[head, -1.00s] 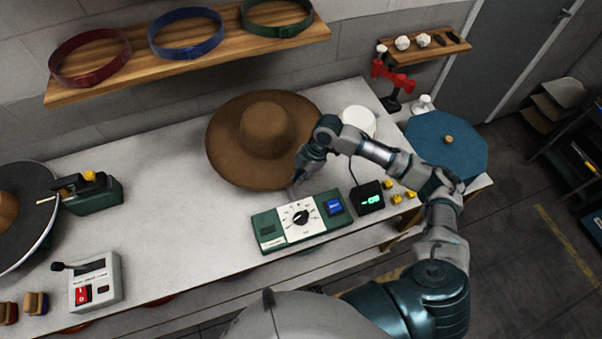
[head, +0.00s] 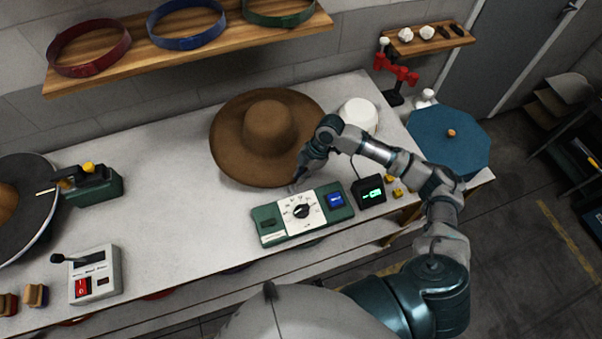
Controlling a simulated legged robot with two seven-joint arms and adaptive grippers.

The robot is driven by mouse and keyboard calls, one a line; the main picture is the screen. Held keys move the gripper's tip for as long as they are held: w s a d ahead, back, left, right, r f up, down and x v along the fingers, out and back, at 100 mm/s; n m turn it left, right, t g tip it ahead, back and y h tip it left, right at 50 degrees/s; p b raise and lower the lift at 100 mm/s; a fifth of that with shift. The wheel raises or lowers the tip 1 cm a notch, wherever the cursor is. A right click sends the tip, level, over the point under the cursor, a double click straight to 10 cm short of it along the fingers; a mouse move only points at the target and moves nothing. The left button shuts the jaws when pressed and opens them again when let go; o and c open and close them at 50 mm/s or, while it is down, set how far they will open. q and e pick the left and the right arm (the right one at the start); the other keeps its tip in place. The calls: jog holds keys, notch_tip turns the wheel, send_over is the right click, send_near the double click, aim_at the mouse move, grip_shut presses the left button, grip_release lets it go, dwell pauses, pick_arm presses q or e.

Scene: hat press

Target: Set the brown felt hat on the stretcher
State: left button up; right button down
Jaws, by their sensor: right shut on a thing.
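The brown felt hat (head: 268,128) sits crown up on the white worktop at the back middle, its wide brim spread flat. My right gripper (head: 296,184) reaches in from the right to the near right edge of the brim. It is shut on the brim there; the fingers are small and partly hidden by my wrist. A dark round disc with a light rim (head: 40,190) and a tan dome (head: 6,210) stands at the left edge, cut off by the frame; I cannot tell whether it is the stretcher. My left gripper is not in view.
A green control box with a dial (head: 302,212) lies just in front of the hat. A display box (head: 369,190), white round piece (head: 357,114) and blue octagonal piece (head: 447,142) are to the right. A green device (head: 92,186) and switch box (head: 94,276) stand left. Worktop between is clear.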

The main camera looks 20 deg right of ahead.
jog(key=shift+d+f, duration=0.35)
jog(key=shift+d, duration=0.25)
jog(key=shift+d+f, duration=0.3)
jog(key=shift+a+f, duration=0.1)
jog(key=shift+a, duration=0.6)
jog(key=c, duration=1.4)
grip_release()
jog(key=shift+o, duration=1.3)
jog(key=shift+d+f, duration=0.1)
jog(key=shift+d, duration=0.55)
jog(key=shift+r, duration=0.35)
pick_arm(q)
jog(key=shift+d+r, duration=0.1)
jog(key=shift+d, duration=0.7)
pick_arm(e)
jog(key=v, duration=1.1)
jog(key=shift+d, duration=0.35)
